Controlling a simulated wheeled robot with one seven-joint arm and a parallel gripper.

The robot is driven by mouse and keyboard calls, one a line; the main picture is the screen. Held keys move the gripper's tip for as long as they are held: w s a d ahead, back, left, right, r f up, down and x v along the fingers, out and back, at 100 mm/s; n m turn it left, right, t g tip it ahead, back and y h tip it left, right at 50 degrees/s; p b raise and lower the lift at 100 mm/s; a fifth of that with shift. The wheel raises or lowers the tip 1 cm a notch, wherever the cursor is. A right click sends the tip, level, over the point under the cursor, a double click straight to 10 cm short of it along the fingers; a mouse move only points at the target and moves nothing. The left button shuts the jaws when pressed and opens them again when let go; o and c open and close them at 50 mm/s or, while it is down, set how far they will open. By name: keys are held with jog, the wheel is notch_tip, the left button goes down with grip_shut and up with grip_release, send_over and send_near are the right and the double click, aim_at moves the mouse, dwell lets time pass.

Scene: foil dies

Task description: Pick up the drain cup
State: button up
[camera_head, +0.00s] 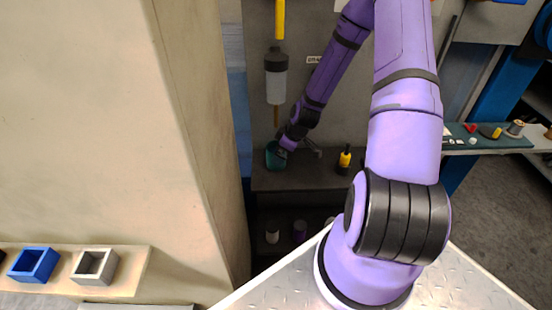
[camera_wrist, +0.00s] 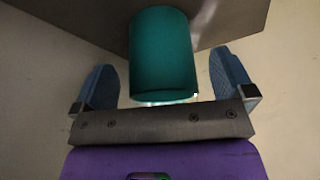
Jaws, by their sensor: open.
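The drain cup appears to be the green cylinder at the left of the dark shelf in the head view (camera_head: 271,160), partly hidden by the end of my arm. In the wrist view the green cup (camera_wrist: 162,50) is large and central. My gripper (camera_wrist: 163,66) is open, with one blue-grey finger on each side of the cup. A gap shows between the cup and each finger, so neither finger appears to touch it. In the head view the fingers are too small to make out.
A grey bottle with a dark cap (camera_head: 276,75) hangs above the cup. A black and yellow bottle (camera_head: 345,159) stands to the right on the dark shelf (camera_head: 300,181). A beige wall (camera_head: 190,120) rises close on the left. Several small items stand below the shelf.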

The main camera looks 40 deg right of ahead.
jog(key=shift+w+a, duration=0.45)
jog(key=shift+w, duration=0.2)
jog(key=shift+w+a+f, duration=0.2)
jog(key=shift+w, duration=0.05)
jog(key=shift+w+f, duration=0.1)
jog(key=shift+f, duration=0.3)
jog(key=c, duration=1.1)
